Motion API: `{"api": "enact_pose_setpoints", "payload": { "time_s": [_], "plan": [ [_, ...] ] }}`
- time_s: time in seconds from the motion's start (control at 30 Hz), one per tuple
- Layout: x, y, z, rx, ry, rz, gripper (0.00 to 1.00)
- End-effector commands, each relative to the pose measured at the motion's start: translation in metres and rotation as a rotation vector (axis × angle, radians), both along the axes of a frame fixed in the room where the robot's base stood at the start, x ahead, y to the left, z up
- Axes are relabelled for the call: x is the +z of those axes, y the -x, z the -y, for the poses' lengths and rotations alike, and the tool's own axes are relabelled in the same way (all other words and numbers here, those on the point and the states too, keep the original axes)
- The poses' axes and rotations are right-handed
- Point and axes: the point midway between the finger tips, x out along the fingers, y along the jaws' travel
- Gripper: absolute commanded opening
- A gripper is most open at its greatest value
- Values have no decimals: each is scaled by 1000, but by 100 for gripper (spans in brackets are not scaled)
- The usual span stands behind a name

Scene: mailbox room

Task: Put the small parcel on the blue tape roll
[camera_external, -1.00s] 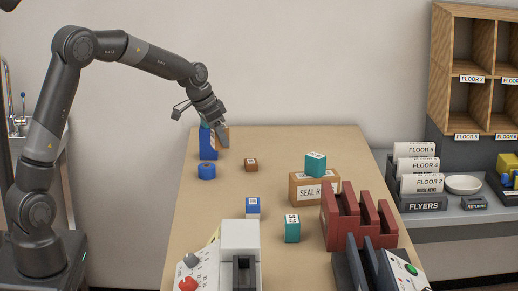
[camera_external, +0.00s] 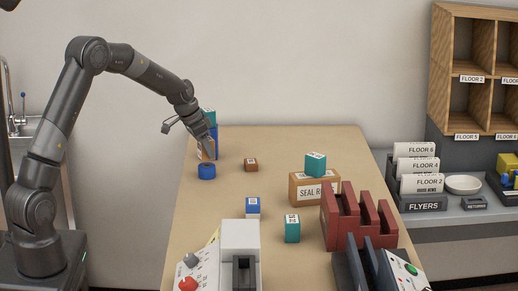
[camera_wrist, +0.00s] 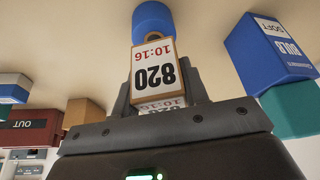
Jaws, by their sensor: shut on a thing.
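My gripper (camera_external: 205,142) is shut on a small brown parcel (camera_external: 208,151). The parcel has a white label reading "820 10:16", seen large between the fingers in the wrist view (camera_wrist: 155,72). The blue tape roll (camera_external: 207,172) stands on the table at the left, just below and in front of the held parcel. In the wrist view the tape roll (camera_wrist: 153,17) is just beyond the parcel, with its tan core partly covered by it. I cannot tell whether the two touch.
A blue box (camera_external: 214,134) with a teal block (camera_external: 209,117) stands close behind my gripper. A small brown cube (camera_external: 251,165) sits to the right of the roll. A cardboard box (camera_external: 308,190) bearing a teal cube (camera_external: 315,164) and a red rack (camera_external: 348,225) stand farther right.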

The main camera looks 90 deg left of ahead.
Motion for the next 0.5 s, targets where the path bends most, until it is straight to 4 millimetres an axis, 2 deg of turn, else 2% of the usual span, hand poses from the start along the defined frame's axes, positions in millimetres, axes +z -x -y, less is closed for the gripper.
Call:
{"api": "enact_pose_setpoints", "payload": {
  "time_s": [0.03,0.13,0.5],
  "plan": [
    [-10,0,1,0,4,-2,16],
    [-21,0,1,0,3,-1,16],
    [-25,0,0,1,2,0,16]
  ]
}}
